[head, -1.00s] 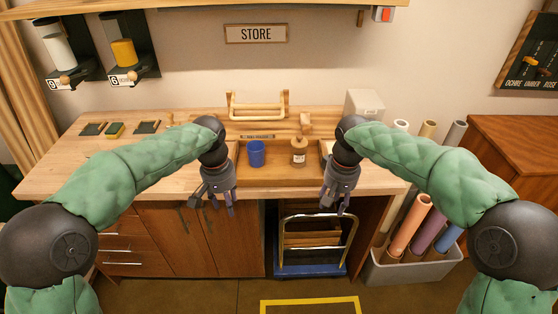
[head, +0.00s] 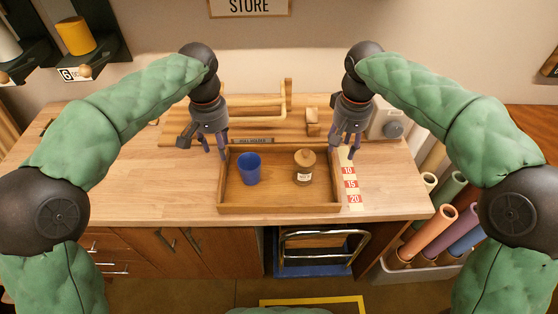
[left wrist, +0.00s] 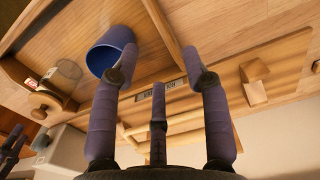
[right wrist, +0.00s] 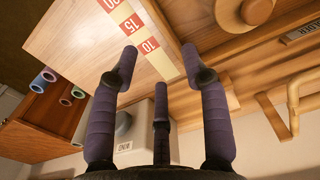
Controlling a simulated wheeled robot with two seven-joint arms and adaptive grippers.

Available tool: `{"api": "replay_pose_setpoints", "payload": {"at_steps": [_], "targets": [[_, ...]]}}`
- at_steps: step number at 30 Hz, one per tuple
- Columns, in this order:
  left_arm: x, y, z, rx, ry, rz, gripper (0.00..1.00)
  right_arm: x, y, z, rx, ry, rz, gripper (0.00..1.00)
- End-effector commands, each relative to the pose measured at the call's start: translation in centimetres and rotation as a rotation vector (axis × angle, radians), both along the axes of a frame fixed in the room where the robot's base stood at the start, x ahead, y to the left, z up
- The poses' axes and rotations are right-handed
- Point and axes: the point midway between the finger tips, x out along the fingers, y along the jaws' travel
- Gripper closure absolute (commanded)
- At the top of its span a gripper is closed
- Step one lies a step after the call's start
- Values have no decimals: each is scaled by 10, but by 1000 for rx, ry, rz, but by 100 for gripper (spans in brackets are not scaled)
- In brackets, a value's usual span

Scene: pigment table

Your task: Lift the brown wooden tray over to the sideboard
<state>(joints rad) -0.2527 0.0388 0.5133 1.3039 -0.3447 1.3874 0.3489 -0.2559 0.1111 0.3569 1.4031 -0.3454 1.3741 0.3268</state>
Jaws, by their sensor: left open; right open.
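The brown wooden tray (head: 280,207) lies on the workbench. My left gripper (head: 205,148) is open above the tray's back left corner. In the left wrist view the cup (left wrist: 110,52) and the tray wall (left wrist: 160,25) show beyond its fingers. My right gripper (head: 348,150) is open by the tray's back right corner. In the right wrist view the tray wall (right wrist: 160,35) runs between its fingertips. Contact cannot be told. The sideboard is not clearly identifiable.
A numbered red and white strip (head: 352,185) lies right of the tray. A wooden rack (head: 270,105) and a grey box with a dial (head: 388,124) stand behind. Colored rolls (head: 430,233) stand at the right. The bench left of the tray (head: 130,165) is clear.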

Motion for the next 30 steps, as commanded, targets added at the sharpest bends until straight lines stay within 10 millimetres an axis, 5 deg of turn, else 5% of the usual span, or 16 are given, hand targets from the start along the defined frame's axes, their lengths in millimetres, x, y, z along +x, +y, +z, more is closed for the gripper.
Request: {"api": "replay_pose_setpoints", "payload": {"at_steps": [14, 30], "targets": [[0, 0, -6, 0, 2, 0, 54, 0, 0, -6, -1, 3, 0, 54], [-1, 0, -86, 0, 2, -1, 54, -1, 0, -86, -1, 4, 0, 54]]}}
